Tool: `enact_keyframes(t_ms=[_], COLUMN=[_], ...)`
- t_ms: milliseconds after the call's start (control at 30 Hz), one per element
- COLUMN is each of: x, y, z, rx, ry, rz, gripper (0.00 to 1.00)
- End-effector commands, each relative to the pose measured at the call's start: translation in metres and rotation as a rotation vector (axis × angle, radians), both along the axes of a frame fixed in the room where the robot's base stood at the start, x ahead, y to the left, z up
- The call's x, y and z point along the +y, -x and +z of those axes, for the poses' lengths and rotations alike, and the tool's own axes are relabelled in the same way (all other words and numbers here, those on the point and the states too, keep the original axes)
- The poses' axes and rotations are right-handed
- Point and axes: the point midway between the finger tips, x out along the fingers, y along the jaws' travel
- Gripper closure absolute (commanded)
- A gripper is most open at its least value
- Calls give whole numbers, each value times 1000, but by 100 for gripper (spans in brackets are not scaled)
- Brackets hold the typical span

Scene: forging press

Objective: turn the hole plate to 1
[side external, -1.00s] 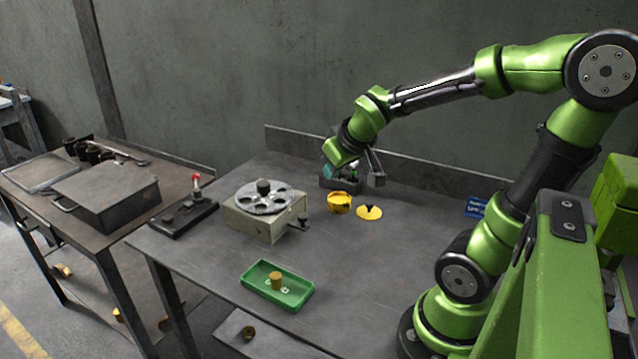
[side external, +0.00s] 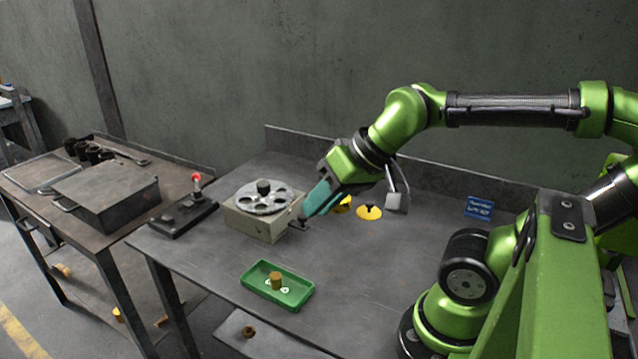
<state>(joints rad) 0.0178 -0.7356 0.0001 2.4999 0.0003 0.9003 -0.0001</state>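No number on the plate is legible from here. My gripper (side external: 301,223) points down and left at the right side of the box, close to the small dark handle there. Its teal fingers overlap the handle's end in this view. I cannot tell whether they touch it or are open or shut.
A green tray (side external: 300,300) with a brass cylinder (side external: 277,281) stands in front. A dark base with a red-knobbed lever (side external: 196,181) is left of the box.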

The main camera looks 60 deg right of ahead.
Motion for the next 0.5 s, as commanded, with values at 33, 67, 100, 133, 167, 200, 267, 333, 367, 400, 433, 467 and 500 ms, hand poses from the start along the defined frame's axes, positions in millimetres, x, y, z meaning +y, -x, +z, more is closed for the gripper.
enact_keyframes(t_ms=[33, 67, 100, 133, 167, 200, 267, 333, 367, 400, 433, 467, 500], x=[-6, -10, -16, -22, -29, -39, -57, -79, -90, -105, -116, -128, -143], y=[-4, -8, -16, -23, -32, -45, -67, -92, -102, -117, -127, -137, -150], z=[-7, -8, -9, -8, -7, -6, -3, -1, -1, -2, -2, -3, -5], rx=[32, 47, 67, 82, 98, 121, 147, 175, 186, 199, 208, 216, 224], ry=[-1, -2, -3, -4, -2, 3, 20, 45, 56, 73, 85, 100, 117], rz=[-23, -38, -62, -82, -98, -110, -111, -92, -78, -55, -36, -12, 20], gripper=[72, 68, 62, 57, 52, 46, 37, 34, 34, 34, 34, 34, 34])
